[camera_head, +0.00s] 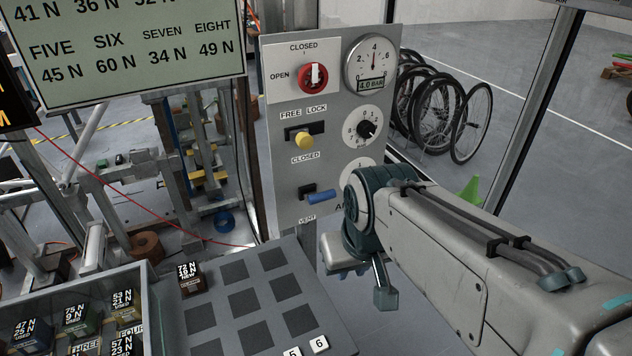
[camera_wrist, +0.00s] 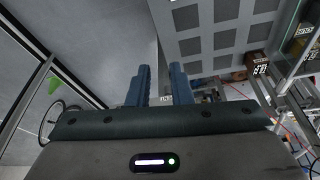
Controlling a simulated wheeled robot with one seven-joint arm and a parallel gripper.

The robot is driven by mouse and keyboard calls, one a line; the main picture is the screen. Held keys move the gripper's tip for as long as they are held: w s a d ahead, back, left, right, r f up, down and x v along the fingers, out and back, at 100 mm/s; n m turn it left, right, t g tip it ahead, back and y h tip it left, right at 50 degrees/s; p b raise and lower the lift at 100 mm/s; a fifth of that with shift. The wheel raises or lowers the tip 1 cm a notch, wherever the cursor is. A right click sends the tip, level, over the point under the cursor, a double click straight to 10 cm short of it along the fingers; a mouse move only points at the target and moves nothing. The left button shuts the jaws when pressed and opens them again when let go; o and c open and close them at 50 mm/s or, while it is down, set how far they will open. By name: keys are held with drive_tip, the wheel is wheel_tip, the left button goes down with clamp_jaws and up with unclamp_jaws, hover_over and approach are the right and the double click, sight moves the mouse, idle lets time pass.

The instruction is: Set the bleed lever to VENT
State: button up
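The control panel (camera_head: 283,235) stands upright in the middle of the head view. Its bleed lever (camera_head: 320,196) has a blue handle pointing right from a dark mount, low on the panel. A CLOSED label (camera_head: 303,157) sits above the lever and a VENT label (camera_head: 307,219) just below left. A third label to its right begins with "A"; my arm hides the rest. My gripper (camera_wrist: 159,82) shows in the wrist view as two blue fingers, parted with a gap and nothing visibly held. The lever is not recognisable there.
Above the lever are a yellow-knobbed control (camera_head: 303,140), a red rotary valve (camera_head: 313,77), a gauge (camera_head: 371,63) and a black dial (camera_head: 366,129). My arm crosses the lower right, close to the panel. A slotted grey board (camera_head: 275,325) and a block tray (camera_head: 148,290) lie below.

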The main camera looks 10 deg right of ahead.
drive_tip(key=w+r+b, duration=0.1)
drive_tip(key=w+r, duration=0.3)
drive_tip(key=w, duration=0.2)
drive_tip(key=w+d+r+n+b, duration=0.1)
drive_tip(key=w+r+b, duration=0.1)
drive_tip(key=w+r, duration=0.3)
drive_tip(key=w+r+n+b, duration=0.1)
drive_tip(key=w+r, duration=0.3)
drive_tip(key=w, duration=0.4)
drive_tip(key=shift+w+d+r+y, duration=0.25)
drive_tip(key=shift+w+r+y, duration=0.05)
drive_tip(key=shift+w, duration=0.05)
clamp_jaws()
drive_tip(key=shift+f, duration=0.1)
approach(321, 193)
drive_tip(key=x, duration=0.5)
drive_tip(key=shift+w+f, duration=0.1)
drive_tip(key=shift+w, duration=0.25)
drive_tip(key=shift+f, duration=0.6)
